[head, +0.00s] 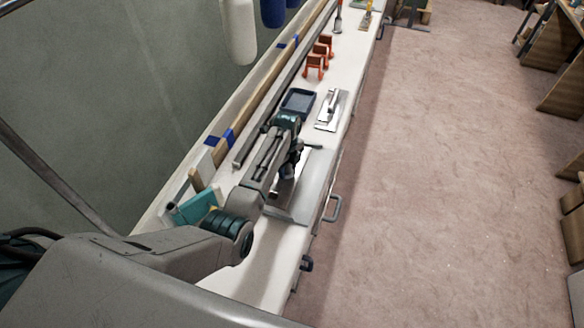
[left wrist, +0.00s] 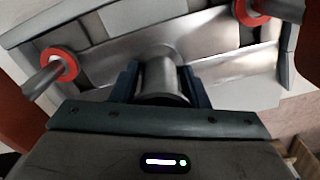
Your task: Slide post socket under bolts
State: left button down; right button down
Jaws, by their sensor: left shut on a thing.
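My left gripper (head: 290,168) reaches down over a pale metal plate (head: 318,185) on the bench in the head view. In the left wrist view its two dark blue fingers (left wrist: 163,85) are shut on the upright grey tube of the post socket (left wrist: 160,72). The socket's flat metal base shows around the tube. A bolt (left wrist: 42,80) with a red ring stands at the left, and a second bolt (left wrist: 278,9) with a red ring at the upper right. Whether the base lies under either bolt head cannot be told. In the head view my arm mostly hides the socket. My right gripper is not in view.
Farther along the bench are a dark blue tray (head: 298,102), another metal plate with a fitting (head: 331,110) and orange brackets (head: 315,66). A teal box (head: 195,207) stands near my left arm. Handles (head: 333,208) stick out from the bench front.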

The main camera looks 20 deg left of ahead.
pick_arm(q)
jog(key=shift+w+a+r+p, duration=0.1)
jog(key=shift+a+p, duration=0.2)
jog(key=shift+a, duration=1.2)
jog(key=c, duration=0.7)
grip_release()
jog(key=shift+c, duration=0.2)
notch_tip(320, 180, up, 11)
jog(key=b, duration=0.1)
jog(key=shift+b, duration=0.35)
